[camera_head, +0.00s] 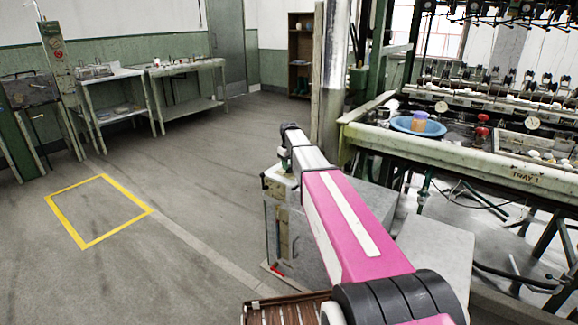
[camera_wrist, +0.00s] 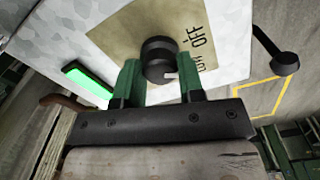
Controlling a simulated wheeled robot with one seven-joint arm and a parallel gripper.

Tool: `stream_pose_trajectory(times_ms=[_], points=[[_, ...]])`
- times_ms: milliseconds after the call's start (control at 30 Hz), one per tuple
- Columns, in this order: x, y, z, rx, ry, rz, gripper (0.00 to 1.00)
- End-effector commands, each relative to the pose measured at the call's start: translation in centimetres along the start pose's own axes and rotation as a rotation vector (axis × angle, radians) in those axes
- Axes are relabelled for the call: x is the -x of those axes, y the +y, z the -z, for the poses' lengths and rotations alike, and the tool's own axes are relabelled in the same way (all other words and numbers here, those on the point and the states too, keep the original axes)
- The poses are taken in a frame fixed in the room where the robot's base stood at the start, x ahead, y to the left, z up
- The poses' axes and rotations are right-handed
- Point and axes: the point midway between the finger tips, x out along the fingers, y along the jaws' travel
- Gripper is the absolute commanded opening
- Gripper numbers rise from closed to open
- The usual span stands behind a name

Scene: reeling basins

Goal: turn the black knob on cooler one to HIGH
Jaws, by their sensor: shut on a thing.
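In the wrist view, the black knob (camera_wrist: 158,50) sits on a tan label plate (camera_wrist: 200,28) on a pale speckled panel. The plate shows OFF and a partly covered word beside it; I cannot see HIGH. A small pale mark shows on the knob's edge nearest my gripper. My gripper (camera_wrist: 159,76) has one green finger on each side of the knob and is shut on it. In the head view, my arm reaches to a grey box-shaped cooler (camera_head: 382,208), partly hidden behind the arm; the knob cannot be made out there.
A green lit strip (camera_wrist: 88,85) is left of the knob, and a black ball-ended lever (camera_wrist: 284,63) sticks out at right. A metal post (camera_head: 331,80) stands behind the cooler. The reeling bench (camera_head: 480,165) with a blue basin (camera_head: 418,127) is at right. Open floor lies left.

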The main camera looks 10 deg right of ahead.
Motion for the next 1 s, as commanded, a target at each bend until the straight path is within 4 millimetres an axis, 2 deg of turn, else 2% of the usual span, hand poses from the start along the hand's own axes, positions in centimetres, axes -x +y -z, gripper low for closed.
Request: stream_pose_trajectory(times_ms=[1000], points=[[0.01,-0.02,0.02,-0.925,0.000,0.000,0.12]])
